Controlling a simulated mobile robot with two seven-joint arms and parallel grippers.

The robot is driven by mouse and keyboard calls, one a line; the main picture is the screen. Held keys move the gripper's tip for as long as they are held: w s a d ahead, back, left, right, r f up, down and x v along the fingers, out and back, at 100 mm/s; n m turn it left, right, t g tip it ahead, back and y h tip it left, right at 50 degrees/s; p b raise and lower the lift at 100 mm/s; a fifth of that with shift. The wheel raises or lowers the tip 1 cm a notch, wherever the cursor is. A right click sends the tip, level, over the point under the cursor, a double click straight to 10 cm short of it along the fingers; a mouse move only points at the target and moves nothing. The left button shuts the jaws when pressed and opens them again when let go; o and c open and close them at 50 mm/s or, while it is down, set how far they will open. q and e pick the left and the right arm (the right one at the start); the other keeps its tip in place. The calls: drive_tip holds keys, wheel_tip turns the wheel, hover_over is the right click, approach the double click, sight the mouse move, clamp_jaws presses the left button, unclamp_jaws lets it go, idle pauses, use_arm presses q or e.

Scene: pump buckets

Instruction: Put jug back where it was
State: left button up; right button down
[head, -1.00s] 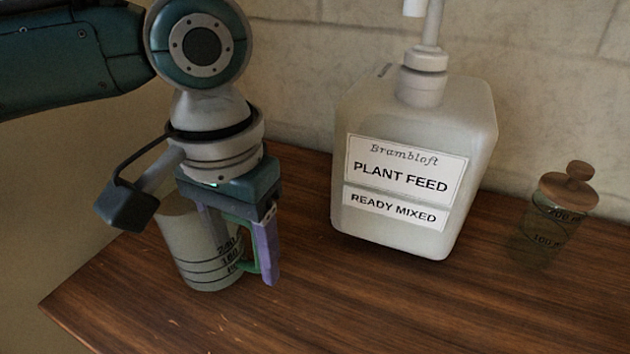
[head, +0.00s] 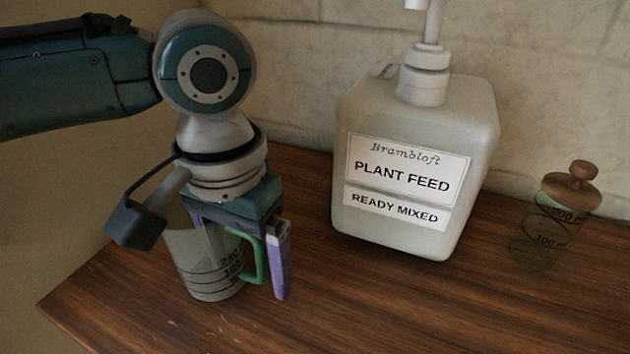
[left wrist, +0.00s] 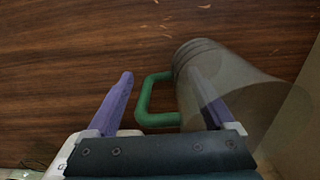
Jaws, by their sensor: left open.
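The jug (head: 208,277) is a see-through grey measuring vessel with dark scale marks and a green handle (head: 262,262). It stands upright on the wooden table at the left. My left gripper (head: 258,278) points down at its handle side and is open. In the left wrist view the handle (left wrist: 146,100) lies between the two purple fingers of my gripper (left wrist: 160,76). One finger is clear of the handle; the other overlaps the jug wall (left wrist: 245,100), and I cannot tell whether it touches. My right gripper is not in view.
A large pump bottle (head: 400,235) labelled "Plant Feed" stands right of the jug, near the stone wall (head: 310,80). A small glass jar (head: 545,235) with a wooden lid stands far right. The table (head: 400,310) is clear in front; its left edge is near the jug.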

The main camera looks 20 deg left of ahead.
use_arm(q)
wheel_tip(320, 180, up, 12)
drive_tip(key=p, duration=0.3)
drive_tip(key=shift+s+r, duration=0.1)
drive_tip(key=shift+r, duration=0.05)
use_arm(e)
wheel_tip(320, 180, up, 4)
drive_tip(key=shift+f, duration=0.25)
use_arm(q)
drive_tip(key=s+d+r+m+t+h+p, duration=0.2)
drive_tip(key=s+d+r+m+h+p, duration=0.15)
drive_tip(key=s+d+p, duration=0.55)
drive_tip(key=s+a+r+n+t+y+p, duration=0.1)
drive_tip(key=s+a+r+y+p, duration=0.15)
drive_tip(key=a+p, duration=0.2)
drive_tip(key=s+a+r+n+y+p, duration=0.1)
drive_tip(key=s+a+r+n+p, duration=0.1)
drive_tip(key=s+a+r+p, duration=0.3)
wheel_tip(320, 180, up, 35)
drive_tip(key=w+a+p, duration=0.1)
drive_tip(key=p, duration=3.5)
drive_tip(key=shift+w+a+r, duration=0.2)
drive_tip(key=shift+a, duration=0.2)
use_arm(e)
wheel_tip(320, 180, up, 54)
use_arm(q)
drive_tip(key=shift+m, duration=0.25)
